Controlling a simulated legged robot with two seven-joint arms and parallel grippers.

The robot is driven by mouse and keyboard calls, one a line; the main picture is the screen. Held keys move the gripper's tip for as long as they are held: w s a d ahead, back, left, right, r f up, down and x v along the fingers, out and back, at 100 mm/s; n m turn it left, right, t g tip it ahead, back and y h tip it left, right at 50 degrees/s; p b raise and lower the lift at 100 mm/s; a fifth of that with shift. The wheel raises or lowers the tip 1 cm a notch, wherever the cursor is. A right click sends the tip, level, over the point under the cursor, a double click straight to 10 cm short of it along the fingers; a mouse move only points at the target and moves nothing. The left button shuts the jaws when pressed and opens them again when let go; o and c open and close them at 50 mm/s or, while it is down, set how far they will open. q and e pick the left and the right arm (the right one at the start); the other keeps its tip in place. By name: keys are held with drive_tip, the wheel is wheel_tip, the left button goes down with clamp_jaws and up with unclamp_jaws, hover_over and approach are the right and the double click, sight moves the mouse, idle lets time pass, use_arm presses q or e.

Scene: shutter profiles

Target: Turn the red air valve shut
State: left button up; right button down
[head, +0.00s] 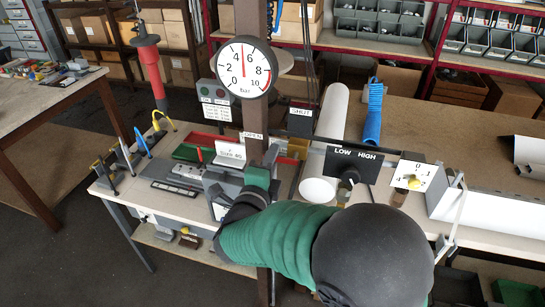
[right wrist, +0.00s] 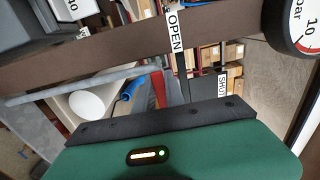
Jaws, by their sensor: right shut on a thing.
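My right gripper (head: 259,172) is at the brown post (head: 250,115), just below the OPEN label (head: 252,135). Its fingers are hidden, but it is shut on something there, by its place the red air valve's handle. The green gripper body (right wrist: 180,150) fills the bottom of the right wrist view. My left gripper is not in view.
A LOW/HIGH panel (head: 354,159) with a black knob and a white dial plate (head: 413,173) are right of the post. A red tool (head: 149,55) hangs at the upper left. White profiles (head: 465,210) lie at the right. Parts and tools crowd the bench around the post.

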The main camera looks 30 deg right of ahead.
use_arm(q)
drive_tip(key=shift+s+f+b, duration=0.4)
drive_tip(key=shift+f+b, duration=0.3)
use_arm(e)
drive_tip(key=shift+a+f+m, duration=0.2)
drive_tip(key=shift+f+m, duration=0.1)
idle(0.3)
